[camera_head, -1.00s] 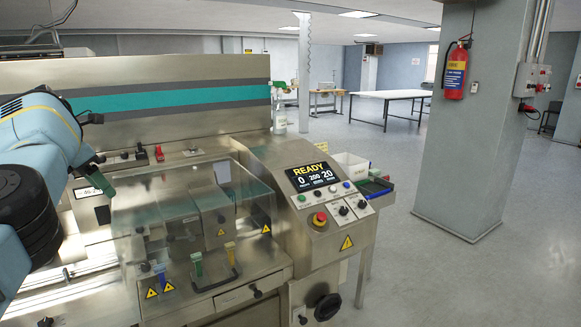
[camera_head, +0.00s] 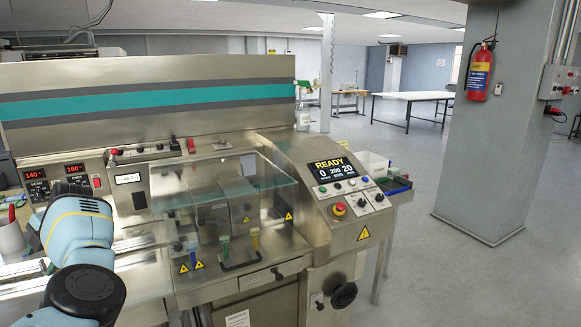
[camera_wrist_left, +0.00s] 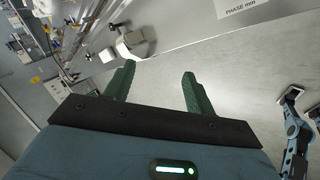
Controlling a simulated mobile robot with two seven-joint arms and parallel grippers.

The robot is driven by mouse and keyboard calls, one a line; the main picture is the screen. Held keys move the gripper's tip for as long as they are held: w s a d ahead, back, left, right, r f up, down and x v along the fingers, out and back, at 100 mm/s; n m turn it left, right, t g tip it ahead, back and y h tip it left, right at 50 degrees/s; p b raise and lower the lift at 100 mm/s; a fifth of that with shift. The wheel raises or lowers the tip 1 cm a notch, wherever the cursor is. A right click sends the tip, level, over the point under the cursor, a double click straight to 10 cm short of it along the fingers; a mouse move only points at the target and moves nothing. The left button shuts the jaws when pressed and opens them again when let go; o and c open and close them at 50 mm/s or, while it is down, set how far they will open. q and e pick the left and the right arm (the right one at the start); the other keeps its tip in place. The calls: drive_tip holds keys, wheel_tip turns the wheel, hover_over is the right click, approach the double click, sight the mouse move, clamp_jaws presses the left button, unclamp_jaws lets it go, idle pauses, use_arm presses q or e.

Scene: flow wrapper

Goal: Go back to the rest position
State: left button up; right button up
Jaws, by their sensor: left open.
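My left gripper (camera_wrist_left: 158,84) shows in the left wrist view with two green fingers apart and nothing between them. Behind it in that view is the machine's metal front with a "PHASE mm" label (camera_wrist_left: 245,8). In the head view my blue left arm (camera_head: 80,228) is at the lower left, in front of the flow wrapper (camera_head: 150,85); its fingers are mostly hidden there. The clear cover (camera_head: 225,190) is to the right of the arm, apart from it. My right gripper is not in view.
The control panel (camera_head: 340,180) reads READY, 0, 200, 20, with a red stop button (camera_head: 338,209). Temperature displays (camera_head: 75,168) read 140 and 160. A grey cup (camera_head: 11,238) stands left of my arm. A pillar (camera_head: 495,130) and open floor are on the right.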

use_arm(q)
drive_tip(key=s+a+g+y, duration=0.2)
drive_tip(key=s+a+y, duration=0.4)
drive_tip(key=a+y, duration=0.1)
drive_tip(key=w+d+f+m+t+y, duration=0.1)
drive_tip(key=d+f+m+t, duration=0.2)
drive_tip(key=d+m+t, duration=0.55)
drive_tip(key=w+d+f+m+t, duration=0.2)
drive_tip(key=d+m+t, duration=0.4)
drive_tip(key=m+t, duration=0.55)
drive_tip(key=s+d+f+m+t+h, duration=0.2)
drive_tip(key=s+d+f+m+h, duration=0.1)
drive_tip(key=d+f+m+h, duration=0.8)
drive_tip(key=s+d+f+m+g+h, duration=0.2)
drive_tip(key=s+d+f+g+h, duration=0.1)
drive_tip(key=s+d+f, duration=0.6)
drive_tip(key=s+d+f+m+g+h, duration=0.3)
drive_tip(key=s+d+f+g, duration=0.3)
drive_tip(key=s+d, duration=0.8)
drive_tip(key=s+f, duration=0.3)
drive_tip(key=shift+d+f+h, duration=0.2)
drive_tip(key=shift+d+h, duration=0.2)
